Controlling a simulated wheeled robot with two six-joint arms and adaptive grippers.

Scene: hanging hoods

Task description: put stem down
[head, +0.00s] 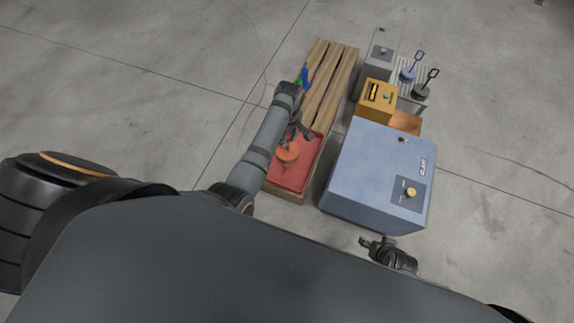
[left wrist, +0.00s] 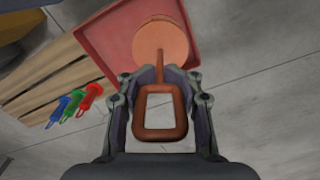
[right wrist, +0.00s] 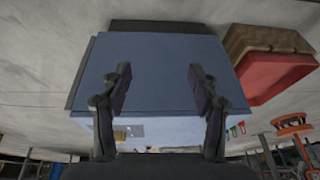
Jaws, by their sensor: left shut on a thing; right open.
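The stem is an orange piece with a round disc and a thin rod that ends in a square loop handle. The right wrist view shows the stem (right wrist: 292,131) apart from the tray (right wrist: 275,76). My right gripper (right wrist: 158,82) is open and empty, near the blue box's front side.
The tray sits at the near end of a wooden pallet (head: 335,75).

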